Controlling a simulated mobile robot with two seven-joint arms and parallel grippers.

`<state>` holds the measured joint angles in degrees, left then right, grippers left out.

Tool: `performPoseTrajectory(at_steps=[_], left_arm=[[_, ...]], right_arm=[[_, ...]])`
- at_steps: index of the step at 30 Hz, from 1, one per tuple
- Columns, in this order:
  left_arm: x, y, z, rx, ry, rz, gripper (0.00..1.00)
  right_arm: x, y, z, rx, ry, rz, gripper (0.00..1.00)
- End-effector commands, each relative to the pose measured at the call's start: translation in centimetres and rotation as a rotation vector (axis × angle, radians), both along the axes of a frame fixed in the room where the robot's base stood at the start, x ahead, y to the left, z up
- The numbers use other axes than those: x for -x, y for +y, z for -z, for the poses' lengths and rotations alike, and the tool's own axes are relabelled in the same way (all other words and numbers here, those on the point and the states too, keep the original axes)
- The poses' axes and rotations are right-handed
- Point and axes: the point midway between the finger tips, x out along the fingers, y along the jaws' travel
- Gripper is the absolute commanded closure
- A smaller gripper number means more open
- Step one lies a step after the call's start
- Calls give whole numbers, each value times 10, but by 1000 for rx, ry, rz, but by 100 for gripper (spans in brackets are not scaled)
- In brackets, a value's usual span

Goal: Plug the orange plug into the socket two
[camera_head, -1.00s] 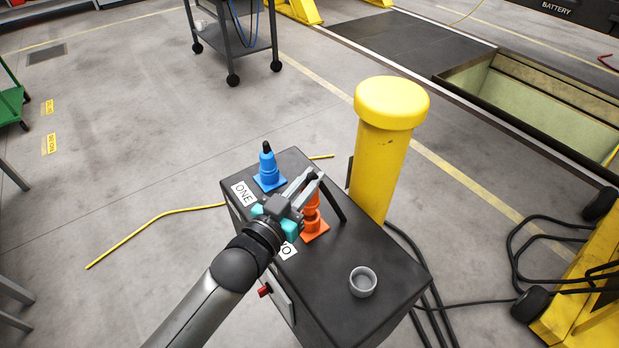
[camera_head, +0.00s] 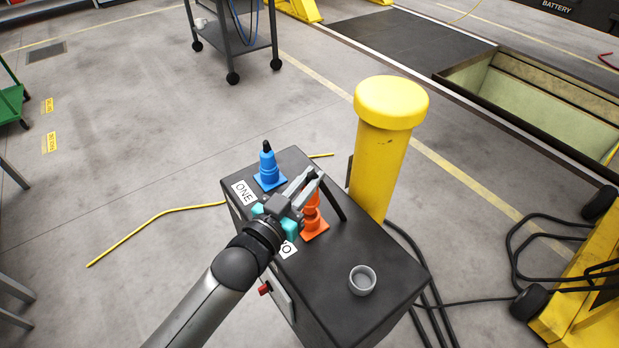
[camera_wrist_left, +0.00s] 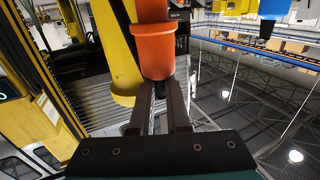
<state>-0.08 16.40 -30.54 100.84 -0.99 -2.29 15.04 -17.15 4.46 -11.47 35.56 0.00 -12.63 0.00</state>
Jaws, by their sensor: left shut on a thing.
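The orange plug (camera_head: 312,197) stands upright over the orange square-based socket (camera_head: 315,229) on the dark cabinet top (camera_head: 338,262). Plug and socket line up and appear to touch; I cannot tell how deep the plug sits. The label beside this socket (camera_head: 288,250) is partly hidden by my arm; only its last letter shows. My left gripper (camera_head: 311,180) is shut on the plug's upper part. In the left wrist view the plug's orange collar (camera_wrist_left: 154,52) shows just beyond the fingers (camera_wrist_left: 160,108). My right gripper is not in view.
A blue plug with a black tip (camera_head: 267,164) stands in the blue socket by the label ONE (camera_head: 243,192). An empty grey cup-like socket (camera_head: 362,280) is at the front right. A yellow post (camera_head: 384,150) rises close behind the cabinet. Black cables (camera_head: 422,275) run beside it.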

Motion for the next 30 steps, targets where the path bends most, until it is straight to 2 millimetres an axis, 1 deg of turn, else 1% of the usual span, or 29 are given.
performPoseTrajectory(at_steps=[10,23,30], left_arm=[[0,0,-1,1,-2,0,100],[0,0,-1,1,-2,0,100],[0,0,-1,1,-2,0,100]], right_arm=[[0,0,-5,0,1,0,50],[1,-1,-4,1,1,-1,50],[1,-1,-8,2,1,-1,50]])
